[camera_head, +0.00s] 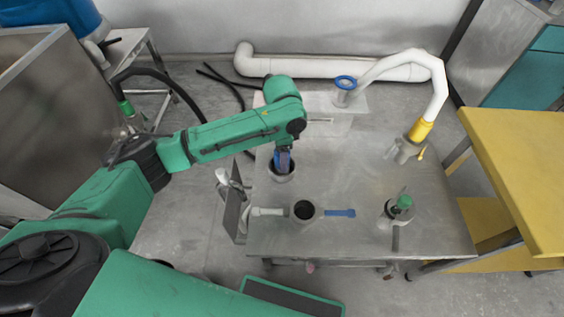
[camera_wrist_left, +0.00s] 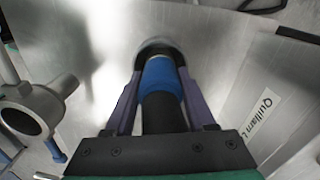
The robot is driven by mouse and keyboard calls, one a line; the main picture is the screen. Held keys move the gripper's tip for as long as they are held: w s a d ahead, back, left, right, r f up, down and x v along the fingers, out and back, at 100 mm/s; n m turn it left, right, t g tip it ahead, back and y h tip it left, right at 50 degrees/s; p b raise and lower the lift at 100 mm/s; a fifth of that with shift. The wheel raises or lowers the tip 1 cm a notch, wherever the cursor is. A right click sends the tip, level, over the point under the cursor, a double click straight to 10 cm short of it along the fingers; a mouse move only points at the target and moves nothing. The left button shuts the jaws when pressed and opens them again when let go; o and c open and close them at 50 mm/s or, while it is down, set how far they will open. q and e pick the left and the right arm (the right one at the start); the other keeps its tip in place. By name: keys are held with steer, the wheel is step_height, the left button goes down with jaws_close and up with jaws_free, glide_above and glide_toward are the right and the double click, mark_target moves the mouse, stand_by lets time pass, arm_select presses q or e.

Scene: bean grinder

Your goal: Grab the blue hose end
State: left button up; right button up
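My left gripper (camera_head: 283,158) reaches down over the left part of the metal table. A blue cylinder with a black section (camera_wrist_left: 160,85) stands between its two purple fingers in the left wrist view. The fingers lie close along both sides of it; I cannot tell whether they press on it. Its far end meets a dark round opening, the dark-rimmed cup (camera_head: 281,173) in the head view. I cannot tell whether this cylinder is the hose end. Another blue ring (camera_head: 346,82) tops a grey cylinder at the back of the table, beside a white hose (camera_head: 437,82). My right gripper is not in view.
The metal table (camera_head: 345,185) also carries a grey pot with a blue handle (camera_head: 340,212), a green-topped fitting (camera_head: 403,203) and the hose's yellow end (camera_head: 420,130). A yellow table (camera_head: 525,165) stands right. A black hose (camera_head: 150,72) curves at the left.

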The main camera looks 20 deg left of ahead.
arm_select(q)
jaws_close()
